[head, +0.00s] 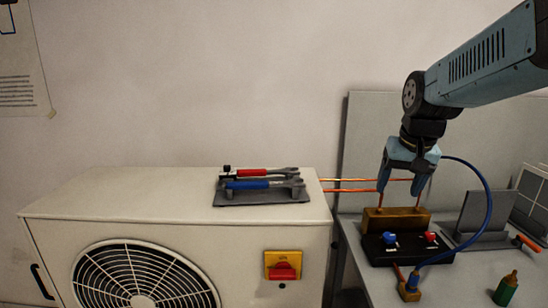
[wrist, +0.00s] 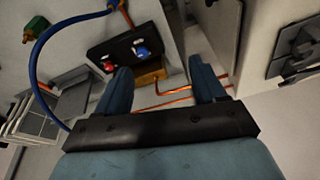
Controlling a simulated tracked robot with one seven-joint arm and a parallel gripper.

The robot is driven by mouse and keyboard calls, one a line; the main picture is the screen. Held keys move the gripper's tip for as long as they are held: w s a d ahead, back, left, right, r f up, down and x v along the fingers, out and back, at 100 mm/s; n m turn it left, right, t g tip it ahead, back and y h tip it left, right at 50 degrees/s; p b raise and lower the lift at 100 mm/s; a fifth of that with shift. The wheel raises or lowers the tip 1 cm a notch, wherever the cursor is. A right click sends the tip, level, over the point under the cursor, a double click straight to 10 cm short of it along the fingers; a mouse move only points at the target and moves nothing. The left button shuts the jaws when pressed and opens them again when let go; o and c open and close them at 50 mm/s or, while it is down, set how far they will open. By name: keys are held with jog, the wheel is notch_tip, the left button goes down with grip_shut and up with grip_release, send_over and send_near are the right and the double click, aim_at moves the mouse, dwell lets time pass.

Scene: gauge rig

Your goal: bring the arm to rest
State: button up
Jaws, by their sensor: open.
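My gripper (head: 400,194) is at the end of my blue-grey arm, which reaches in from the upper right in the head view. It points down over the brass block (head: 396,220) behind the black panel with a blue and a red knob (head: 408,250). Its two fingers are apart, with nothing held between them. In the wrist view my gripper (wrist: 162,78) is also open, and the brass block (wrist: 149,77) shows beyond the gap. I cannot tell whether the fingers touch the block or the pipes.
Copper pipes (head: 346,185) run from the white outdoor unit (head: 120,205) toward the block. A blue hose (head: 489,205) loops close right of my gripper to a brass fitting (head: 408,285). A green bottle (head: 506,289) stands front right. Wrenches (head: 262,183) lie on the unit.

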jog(key=s+a+n+t, duration=0.2)
jog(key=s+a, duration=0.2)
jog(key=s, duration=0.8)
jog(key=shift+s+r, duration=0.15)
jog(key=shift+r, duration=0.2)
